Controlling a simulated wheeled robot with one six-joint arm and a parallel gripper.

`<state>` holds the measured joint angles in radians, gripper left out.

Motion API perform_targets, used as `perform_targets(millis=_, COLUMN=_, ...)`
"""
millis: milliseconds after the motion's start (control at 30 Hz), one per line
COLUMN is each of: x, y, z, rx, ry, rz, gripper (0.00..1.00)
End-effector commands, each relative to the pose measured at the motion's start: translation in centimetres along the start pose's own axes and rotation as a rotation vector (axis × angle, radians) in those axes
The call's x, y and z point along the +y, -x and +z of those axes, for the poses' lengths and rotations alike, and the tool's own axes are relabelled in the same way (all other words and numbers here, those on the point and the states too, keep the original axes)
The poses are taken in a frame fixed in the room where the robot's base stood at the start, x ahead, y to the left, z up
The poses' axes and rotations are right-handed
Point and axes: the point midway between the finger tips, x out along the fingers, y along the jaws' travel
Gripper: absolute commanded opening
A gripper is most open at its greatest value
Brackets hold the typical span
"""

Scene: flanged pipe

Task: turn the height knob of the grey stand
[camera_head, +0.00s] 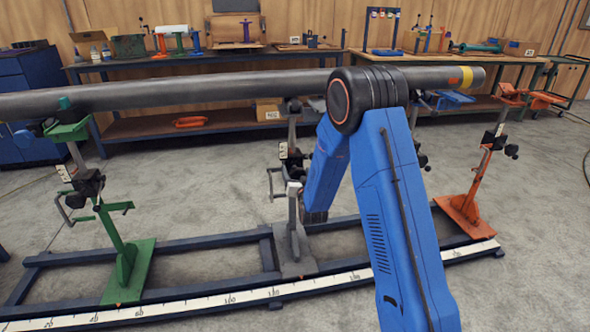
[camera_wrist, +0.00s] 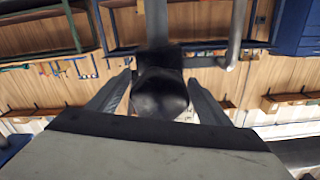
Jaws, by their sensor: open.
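The grey stand (camera_head: 294,256) stands on the rail frame in the middle of the head view, under the long pipe (camera_head: 210,90). My arm covers part of the stand, and its height knob cannot be made out there. In the wrist view a black rounded knob (camera_wrist: 160,92) fills the space between the two fingers of my gripper (camera_wrist: 158,100). The fingers are apart, one on each side of the knob. I cannot tell whether they touch it. In the head view my gripper's fingers are hidden behind my arm.
A green stand (camera_head: 128,262) is at the left and an orange stand (camera_head: 470,205) at the right. The rail frame (camera_head: 190,243) with a white measuring strip (camera_head: 185,306) runs along the floor. Workbenches (camera_head: 220,62) line the back wall. The floor between is clear.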

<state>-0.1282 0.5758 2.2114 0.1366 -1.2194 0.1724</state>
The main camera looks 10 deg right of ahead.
Motion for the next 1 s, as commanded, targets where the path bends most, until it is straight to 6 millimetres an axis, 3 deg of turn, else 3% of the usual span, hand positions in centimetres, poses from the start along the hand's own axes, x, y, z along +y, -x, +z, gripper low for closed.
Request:
perform_targets(millis=333, x=0.00, y=0.07, z=0.00, rx=0.000, ry=0.000, rz=0.000, gripper=0.70)
perform_targets(millis=500, x=0.00, y=0.06, z=0.00, rx=0.000, ry=0.000, rz=0.000, gripper=0.31)
perform_targets(millis=1000, x=0.00, y=0.06, z=0.00, rx=0.000, ry=0.123, rz=0.000, gripper=0.31)
